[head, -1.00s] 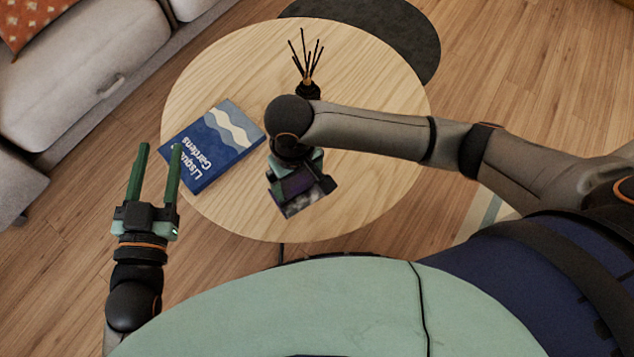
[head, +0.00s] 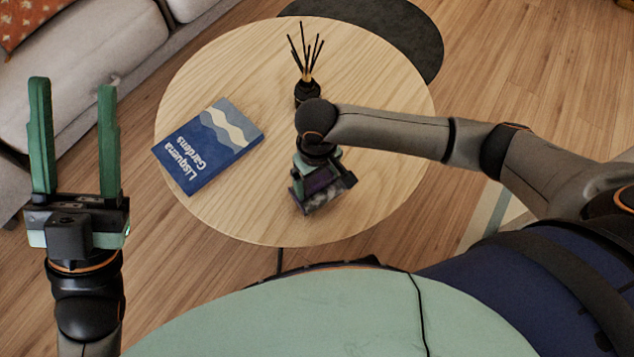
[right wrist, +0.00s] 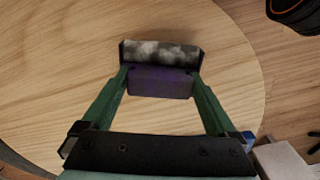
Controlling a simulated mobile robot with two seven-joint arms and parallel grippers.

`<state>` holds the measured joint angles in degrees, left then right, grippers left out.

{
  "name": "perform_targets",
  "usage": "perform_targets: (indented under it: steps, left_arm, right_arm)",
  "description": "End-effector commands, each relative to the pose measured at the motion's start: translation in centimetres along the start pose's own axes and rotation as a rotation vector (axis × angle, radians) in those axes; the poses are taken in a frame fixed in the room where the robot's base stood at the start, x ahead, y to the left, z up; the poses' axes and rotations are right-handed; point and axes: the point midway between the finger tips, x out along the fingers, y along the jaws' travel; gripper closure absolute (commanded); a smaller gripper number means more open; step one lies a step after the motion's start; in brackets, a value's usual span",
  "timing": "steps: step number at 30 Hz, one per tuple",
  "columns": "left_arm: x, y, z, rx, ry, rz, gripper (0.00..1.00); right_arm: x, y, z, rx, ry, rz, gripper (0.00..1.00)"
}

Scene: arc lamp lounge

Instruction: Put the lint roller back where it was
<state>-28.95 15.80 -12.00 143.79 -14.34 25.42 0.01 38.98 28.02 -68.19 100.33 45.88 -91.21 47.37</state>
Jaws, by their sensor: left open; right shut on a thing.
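The lint roller has a grey, mottled roller head (head: 322,200) and a purple body. It is over the front middle of the round wooden table (head: 375,215). My right gripper (head: 318,183) is shut on it from above, and the arm partly hides both. In the right wrist view the purple body of the lint roller (right wrist: 160,82) sits between the two green fingers, with the grey head beyond them. I cannot tell whether the roller touches the tabletop. My left gripper (head: 75,135) is open and empty, left of the table.
A blue book (head: 208,146) lies on the table's left side. A dark reed diffuser (head: 306,88) stands behind my right gripper. Bare tabletop lies to the right and front. A light sofa (head: 75,75) is at the upper left.

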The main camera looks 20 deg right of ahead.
Motion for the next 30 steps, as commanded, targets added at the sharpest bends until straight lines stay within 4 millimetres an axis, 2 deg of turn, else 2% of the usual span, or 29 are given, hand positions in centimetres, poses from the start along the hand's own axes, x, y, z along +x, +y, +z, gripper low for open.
perform_targets:
  steps: [1, 3, 15, 16, 18, 26, 30]
  left_arm:
    - [-0.6, 0.4, 0.4, -0.003, 0.008, 0.002, 0.50]
    - [-0.8, 0.5, 0.7, -0.012, 0.003, 0.002, 0.50]
    - [-0.6, 0.4, 0.5, -0.016, -0.001, 0.002, 0.50]
    - [-0.6, 0.4, 0.6, -0.015, -0.001, 0.002, 0.50]
    - [-0.6, 0.4, 0.6, -0.015, -0.001, 0.002, 0.50]
    - [-0.7, 0.5, 0.7, -0.015, -0.001, 0.002, 0.50]
    - [0.0, 0.1, 0.1, -0.009, -0.002, 0.004, 0.50]
  right_arm:
    - [1.1, 0.0, -0.1, 0.001, 0.002, 0.000, 0.59]
    - [1.6, 0.1, -0.1, 0.001, 0.002, 0.001, 0.59]
    - [1.7, 0.0, -0.1, 0.002, 0.001, 0.000, 0.59]
    - [1.8, 0.0, -0.1, 0.001, 0.002, 0.000, 0.04]
    - [1.8, 0.0, -0.1, 0.001, 0.002, 0.000, 0.00]
    - [1.6, 0.0, -0.1, 0.000, 0.002, 0.000, 0.00]
    - [-0.2, 0.0, -0.1, 0.000, 0.004, -0.001, 0.00]
